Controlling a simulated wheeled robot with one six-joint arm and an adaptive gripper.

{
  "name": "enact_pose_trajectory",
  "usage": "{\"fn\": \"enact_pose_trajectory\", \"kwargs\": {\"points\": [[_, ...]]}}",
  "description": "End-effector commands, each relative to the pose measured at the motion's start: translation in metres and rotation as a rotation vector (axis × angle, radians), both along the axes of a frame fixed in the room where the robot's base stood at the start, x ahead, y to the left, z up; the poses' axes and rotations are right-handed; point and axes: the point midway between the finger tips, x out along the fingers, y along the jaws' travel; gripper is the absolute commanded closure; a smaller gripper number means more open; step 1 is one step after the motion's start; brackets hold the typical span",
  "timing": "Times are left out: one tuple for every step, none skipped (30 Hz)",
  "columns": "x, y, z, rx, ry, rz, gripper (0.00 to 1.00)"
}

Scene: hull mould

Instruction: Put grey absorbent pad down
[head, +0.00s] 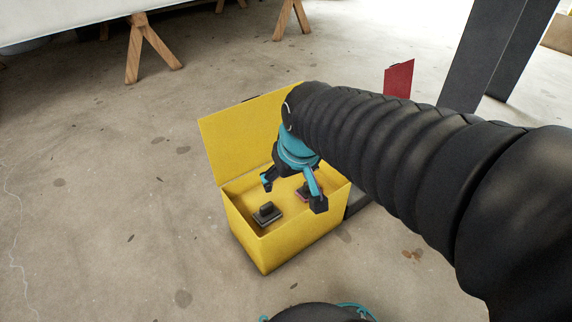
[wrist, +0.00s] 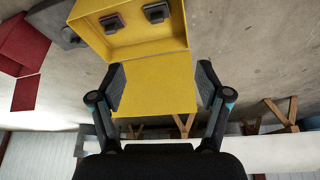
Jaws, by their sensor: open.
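A grey pad with a dark raised grip (head: 266,214) lies on the floor of an open yellow box (head: 262,253), near its left end. It also shows in the wrist view (wrist: 157,12). My gripper (head: 293,190) is open and empty, tilted over the box in the head view, with its fingers above the box opening. In the wrist view my fingers (wrist: 160,78) are spread wide, with only the yellow lid (wrist: 155,92) showing between them. The gripper is apart from the pad.
A second dark pad with a reddish base (wrist: 112,23) lies in the box, partly hidden by a finger in the head view. A red box (wrist: 22,45) stands beside the yellow one. Wooden trestles (head: 150,50) stand behind. Concrete floor at left is clear.

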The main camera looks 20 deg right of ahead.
Motion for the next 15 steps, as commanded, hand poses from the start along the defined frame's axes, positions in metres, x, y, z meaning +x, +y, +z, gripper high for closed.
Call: {"fn": "enact_pose_trajectory", "kwargs": {"points": [[-0.016, 0.000, 0.008, 0.003, -0.022, -0.012, 0.24], [-0.024, 0.000, 0.010, 0.005, -0.031, -0.020, 0.24], [-0.034, 0.000, 0.013, 0.007, -0.040, -0.029, 0.24], [-0.042, 0.000, 0.015, 0.009, -0.048, -0.037, 0.24], [-0.049, 0.000, 0.017, 0.010, -0.055, -0.043, 0.24], [-0.057, 0.000, 0.018, 0.013, -0.063, -0.052, 0.24], [-0.063, -0.001, 0.019, 0.015, -0.069, -0.058, 0.24], [-0.068, -0.001, 0.019, 0.016, -0.073, -0.063, 0.24], [-0.073, -0.001, 0.020, 0.017, -0.079, -0.069, 0.24], [-0.077, -0.001, 0.021, 0.019, -0.082, -0.073, 0.24], [-0.080, -0.002, 0.021, 0.019, -0.085, -0.076, 0.24], [-0.083, -0.003, 0.021, 0.020, -0.087, -0.080, 0.24], [-0.085, -0.003, 0.021, 0.022, -0.089, -0.083, 0.24], [-0.086, -0.003, 0.021, 0.021, -0.090, -0.084, 0.24], [-0.087, -0.003, 0.021, 0.022, -0.091, -0.086, 0.24]]}}
